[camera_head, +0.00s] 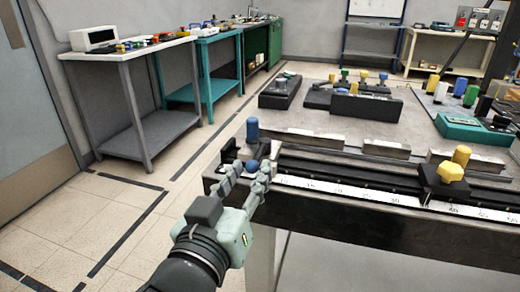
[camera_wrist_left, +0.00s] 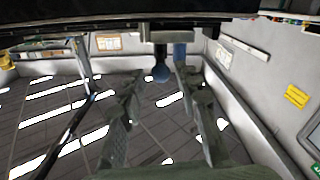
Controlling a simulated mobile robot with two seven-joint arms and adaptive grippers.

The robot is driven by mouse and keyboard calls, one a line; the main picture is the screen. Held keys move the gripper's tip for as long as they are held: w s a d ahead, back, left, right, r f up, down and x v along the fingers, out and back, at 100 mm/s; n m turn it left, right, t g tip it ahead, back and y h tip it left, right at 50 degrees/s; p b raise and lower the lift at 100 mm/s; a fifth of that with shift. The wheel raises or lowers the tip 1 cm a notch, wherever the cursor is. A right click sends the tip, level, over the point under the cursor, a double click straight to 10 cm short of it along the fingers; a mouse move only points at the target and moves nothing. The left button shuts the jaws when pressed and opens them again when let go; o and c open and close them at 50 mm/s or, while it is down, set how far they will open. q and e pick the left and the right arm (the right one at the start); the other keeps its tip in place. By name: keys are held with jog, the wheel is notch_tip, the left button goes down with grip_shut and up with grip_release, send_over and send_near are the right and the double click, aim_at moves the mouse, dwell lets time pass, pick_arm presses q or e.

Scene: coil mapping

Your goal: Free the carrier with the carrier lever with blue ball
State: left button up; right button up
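The carrier lever's blue ball (camera_head: 252,166) sits low at the front of a dark carrier (camera_head: 229,156) at the left end of the scaled rail (camera_head: 325,166). A blue cylinder (camera_head: 252,130) stands upright on that carrier. My left gripper (camera_head: 245,180) is open, its fingers pointing at the carrier with the blue ball close to the right fingertip. My right gripper is not in view.
A second carrier with a yellow knob (camera_head: 451,172) sits further right on the rail, beside a white scale strip (camera_head: 350,194). Black blocks with coloured knobs (camera_head: 366,107) and a green box (camera_head: 472,130) stand behind. The floor left of the table is clear.

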aim_at(259, 153)
pick_arm(q)
jog(key=shift+f+b+x, duration=0.2)
jog(key=shift+b+x, duration=0.9)
jog(key=x, duration=0.4)
jog(key=shift+r+p, duration=0.2)
jog(key=shift+p, duration=0.1)
jog(key=shift+w+d, duration=0.2)
jog(key=shift+w, duration=0.4)
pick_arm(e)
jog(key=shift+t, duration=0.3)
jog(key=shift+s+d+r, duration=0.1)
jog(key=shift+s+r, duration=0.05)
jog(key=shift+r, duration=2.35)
pick_arm(q)
jog(key=shift+c, duration=0.6)
grip_shut()
